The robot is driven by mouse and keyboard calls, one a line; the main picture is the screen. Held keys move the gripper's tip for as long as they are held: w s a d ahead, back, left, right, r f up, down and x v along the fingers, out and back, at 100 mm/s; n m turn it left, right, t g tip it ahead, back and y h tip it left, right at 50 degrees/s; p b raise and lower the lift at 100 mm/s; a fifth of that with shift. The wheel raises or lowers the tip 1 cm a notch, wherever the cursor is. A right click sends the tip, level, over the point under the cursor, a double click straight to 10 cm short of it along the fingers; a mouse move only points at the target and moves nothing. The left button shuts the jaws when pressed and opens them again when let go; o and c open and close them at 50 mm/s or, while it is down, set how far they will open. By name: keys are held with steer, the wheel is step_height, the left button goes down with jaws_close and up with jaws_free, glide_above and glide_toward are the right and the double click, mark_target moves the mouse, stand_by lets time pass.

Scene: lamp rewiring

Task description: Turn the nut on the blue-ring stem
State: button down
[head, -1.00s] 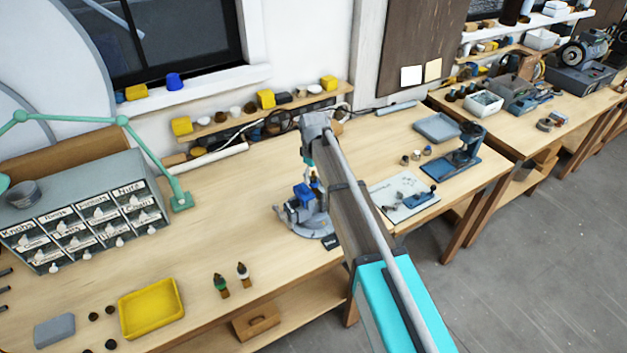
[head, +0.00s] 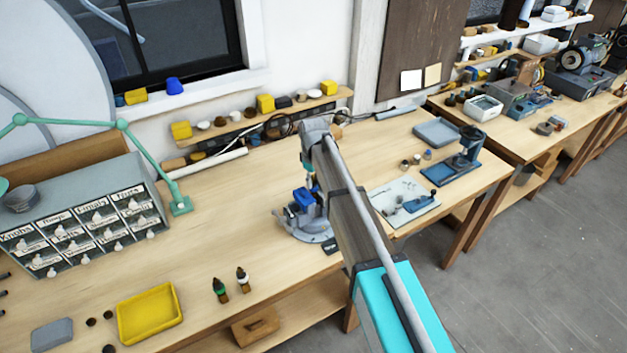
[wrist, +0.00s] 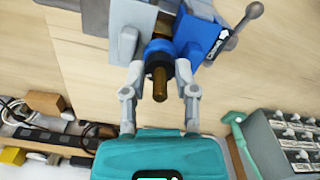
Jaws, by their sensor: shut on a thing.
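The blue-ring stem shows in the wrist view as a brass rod (wrist: 160,84) with a blue ring (wrist: 158,49) around it. It is held in a blue and grey vise (wrist: 203,35), which also stands on the bench in the head view (head: 304,200). My gripper (wrist: 159,68) has its two grey fingers on opposite sides of the stem, close to the ring, and is shut on it. The rod's end sticks out between the fingers toward my wrist. I cannot make out the nut apart from the stem and ring. In the head view my arm hides the fingertips.
Two small stems (head: 231,284) stand near the bench's front edge, beside a yellow tray (head: 119,318). A drawer cabinet (head: 80,205) and green lamp arm (head: 150,158) stand left. A white board (head: 405,200) with parts lies right of the vise.

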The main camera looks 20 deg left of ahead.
steer(key=shift+m, duration=0.5)
steer(key=m, duration=1)
steer(key=shift+m, duration=0.3)
steer(key=m, duration=1.2)
steer(key=shift+c, duration=1.9)
jaws_free()
